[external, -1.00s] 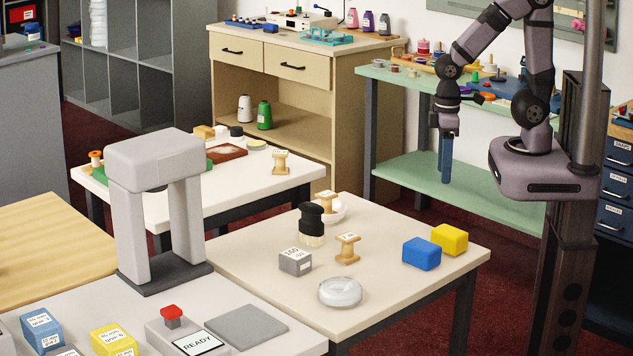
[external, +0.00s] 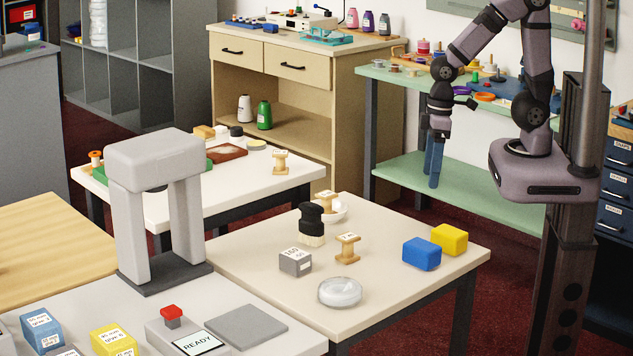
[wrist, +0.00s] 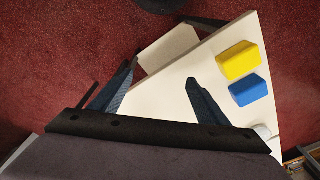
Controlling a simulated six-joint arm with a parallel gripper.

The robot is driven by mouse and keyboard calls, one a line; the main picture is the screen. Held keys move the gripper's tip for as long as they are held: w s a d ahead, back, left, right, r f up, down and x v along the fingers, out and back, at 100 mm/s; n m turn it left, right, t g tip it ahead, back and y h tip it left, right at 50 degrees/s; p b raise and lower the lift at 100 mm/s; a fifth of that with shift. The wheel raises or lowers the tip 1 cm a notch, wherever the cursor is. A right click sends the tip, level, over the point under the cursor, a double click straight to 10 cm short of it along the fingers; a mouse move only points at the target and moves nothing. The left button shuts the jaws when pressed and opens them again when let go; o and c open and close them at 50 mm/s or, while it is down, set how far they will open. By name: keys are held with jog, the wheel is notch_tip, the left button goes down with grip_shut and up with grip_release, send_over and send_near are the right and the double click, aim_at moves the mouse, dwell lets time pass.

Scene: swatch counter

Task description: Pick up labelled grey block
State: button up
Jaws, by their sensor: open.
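The labelled grey block (external: 295,262) sits on the near cream table, with white labels on its top and side. My gripper (external: 432,186) hangs with its fingers down, beyond and above that table's right far side, well away from the grey block. Its blue fingers are apart and empty; they also show in the wrist view (wrist: 160,92). The grey block cannot be made out in the wrist view.
A grey arch (external: 158,150) stands to the left.

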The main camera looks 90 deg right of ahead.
jog(key=w+a+r+t+y+b, duration=0.25)
jog(key=w+a+t+b, duration=0.8)
jog(key=w+a, duration=1.8)
jog(key=m+t+h+b, duration=0.2)
jog(key=m+h+b, duration=0.25)
jog(key=h, duration=0.35)
send_near(298, 254)
jog(key=shift+g, duration=0.25)
jog(key=shift+p+x, duration=0.5)
jog(key=shift+x, duration=2.25)
jog(key=shift+w+r+m+h, duration=0.1)
jog(key=shift+w+m+h, duration=0.1)
jog(key=shift+m+h, duration=0.05)
jog(key=shift+p+x, duration=0.3)
jog(key=shift+x, duration=2.15)
jog(key=c, duration=1.7)
